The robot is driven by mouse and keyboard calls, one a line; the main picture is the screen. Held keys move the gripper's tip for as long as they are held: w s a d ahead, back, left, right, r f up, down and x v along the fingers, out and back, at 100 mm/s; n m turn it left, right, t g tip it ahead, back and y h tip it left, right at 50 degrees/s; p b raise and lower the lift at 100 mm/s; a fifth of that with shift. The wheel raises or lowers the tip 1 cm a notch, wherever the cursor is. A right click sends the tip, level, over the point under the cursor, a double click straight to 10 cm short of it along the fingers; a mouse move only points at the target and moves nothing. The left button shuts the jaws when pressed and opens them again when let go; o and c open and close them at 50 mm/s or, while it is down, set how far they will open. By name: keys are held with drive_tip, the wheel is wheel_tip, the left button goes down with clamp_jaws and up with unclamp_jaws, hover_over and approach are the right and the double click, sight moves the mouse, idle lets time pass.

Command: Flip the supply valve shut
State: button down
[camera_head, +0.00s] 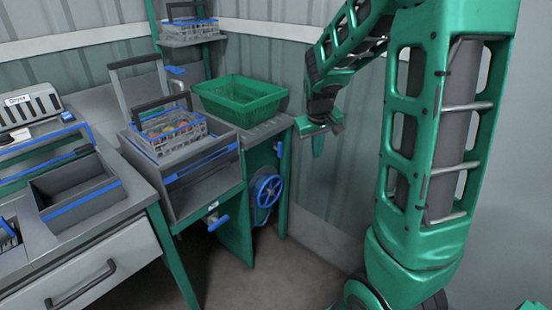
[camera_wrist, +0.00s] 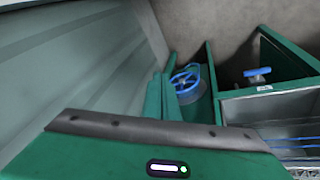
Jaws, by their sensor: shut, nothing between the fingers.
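A blue lever-type handle (camera_head: 218,223) sticks out low on the front of the grey and green bench, just below a small white label (camera_head: 212,206). In the wrist view it shows at the right as a blue handle (camera_wrist: 257,74), with the label below it. A blue handwheel (camera_head: 266,191) stands to its right under the bench, and also shows in the wrist view (camera_wrist: 185,80). I cannot tell from the label which one is the supply valve. My gripper (camera_head: 318,146) is shut and empty, pointing down in the air right of the bench, apart from both.
A green crate (camera_head: 240,112) sits on the bench top near my gripper. A wire basket (camera_head: 168,138) of produce stands left of it on a grey box. A drawer unit (camera_head: 85,275) fills the lower left. The floor before the bench is clear.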

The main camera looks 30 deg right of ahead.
sight(280, 150)
drive_tip(key=w+a+f+n+t, duration=0.1)
drive_tip(key=w+f, duration=0.3)
drive_tip(key=w, duration=0.4)
drive_tip(key=w+a+f+n+t, duration=0.1)
drive_tip(key=w+f+n, duration=0.1)
drive_tip(key=w+f, duration=0.3)
drive_tip(key=w+a+f+n+t+h, duration=0.1)
drive_tip(key=w+f, duration=0.4)
drive_tip(key=w, duration=0.6)
drive_tip(key=shift+w+a+n+t, duration=0.25)
drive_tip(key=shift+a+n+t, duration=0.05)
drive_tip(key=shift+a+n, duration=0.25)
drive_tip(key=w+d+f, duration=0.6)
drive_tip(key=d+f, duration=0.1)
drive_tip(key=f, duration=0.1)
drive_tip(key=shift+w, duration=0.25)
